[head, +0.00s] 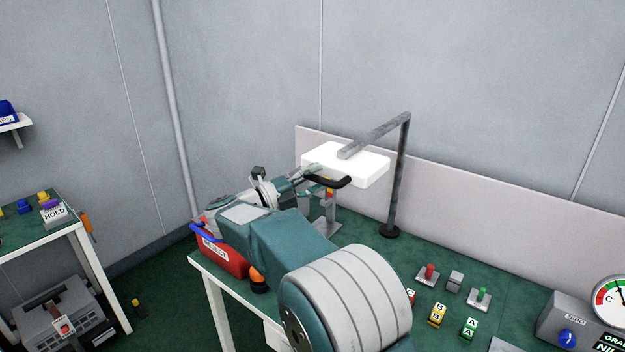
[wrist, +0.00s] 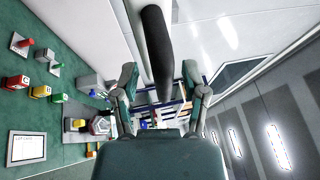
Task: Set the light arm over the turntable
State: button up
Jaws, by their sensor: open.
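The light arm (head: 402,170) is a grey post on a round black base, with a bar reaching left to a glowing white lamp panel (head: 372,168). A dark curved handle (head: 335,182) sticks out from the panel's near side. My gripper (head: 308,177) is at this handle, its fingers open. In the wrist view the dark handle (wrist: 157,55) runs down between the two spread fingers of my gripper (wrist: 160,72); I cannot tell whether either finger touches it. I cannot make out the turntable for certain; my arm covers part of the table.
The green table (head: 405,258) carries a red reject bin (head: 222,255) at left, lever switches (head: 428,274), lettered blocks (head: 437,315) and a grey gauge box (head: 568,322) at right. A pale back panel (head: 480,195) stands behind. A second table (head: 68,232) is at far left.

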jog(key=v, duration=1.2)
jog(key=shift+w+a, duration=0.15)
jog(key=shift+a, duration=0.05)
jog(key=shift+f, duration=0.1)
jog(key=w+d+r+n+t+y, duration=0.3)
jog(key=d+r+n+t+y, duration=0.1)
jog(key=d+r+n+y, duration=0.35)
jog(key=w+d+r+n+t+y, duration=0.2)
jog(key=d+r+n+t+y, duration=0.3)
jog(key=r+n+y, duration=0.35)
jog(key=s+d+f+n+g, duration=0.4)
jog(key=s+d+f+g, duration=0.1)
jog(key=s, duration=0.6)
jog(key=s+d+f+n+g, duration=0.4)
jog(key=s+d+f, duration=0.3)
jog(key=s+f, duration=0.3)
jog(key=s+d+f+n+g, duration=0.5)
jog(key=s+f, duration=0.3)
jog(key=s, duration=0.3)
jog(key=shift+s+d+f+n+g+y, duration=0.3)
jog(key=shift+s+d+n, duration=0.15)
jog(key=shift+d, duration=0.4)
